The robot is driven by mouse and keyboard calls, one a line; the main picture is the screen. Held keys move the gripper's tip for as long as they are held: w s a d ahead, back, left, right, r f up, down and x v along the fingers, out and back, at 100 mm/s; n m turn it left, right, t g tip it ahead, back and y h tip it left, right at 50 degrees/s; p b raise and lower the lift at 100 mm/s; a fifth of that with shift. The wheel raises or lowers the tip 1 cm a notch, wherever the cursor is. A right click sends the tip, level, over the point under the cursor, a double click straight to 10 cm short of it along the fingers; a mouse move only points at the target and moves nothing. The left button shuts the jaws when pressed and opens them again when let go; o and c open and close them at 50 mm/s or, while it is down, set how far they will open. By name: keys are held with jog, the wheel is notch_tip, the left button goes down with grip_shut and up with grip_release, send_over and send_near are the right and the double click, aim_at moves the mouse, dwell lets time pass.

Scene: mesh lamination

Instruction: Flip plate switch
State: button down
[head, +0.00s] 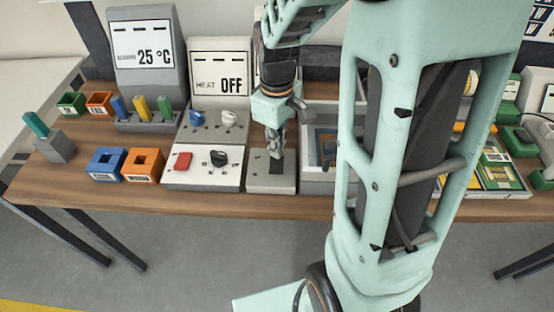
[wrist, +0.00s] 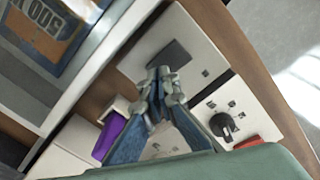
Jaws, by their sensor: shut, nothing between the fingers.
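A white panel (head: 258,183) with a dark grey flat plate (head: 276,168) stands near the front edge of the table; I take this plate as the switch. In the wrist view the dark plate (wrist: 168,55) lies just beyond my fingertips. My gripper (head: 277,152) is shut and empty, pointing down over this panel; its fingertips also show in the wrist view (wrist: 162,75). I cannot tell whether they touch the plate. The fingers hide part of the panel. A display (head: 220,86) behind reads HEAT OFF.
A grey tray (head: 318,187) stands close on the right. A purple object (wrist: 110,137) shows in the wrist view.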

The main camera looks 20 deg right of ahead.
jog(key=shift+r+p, duration=2)
jog(key=shift+r, duration=0.8)
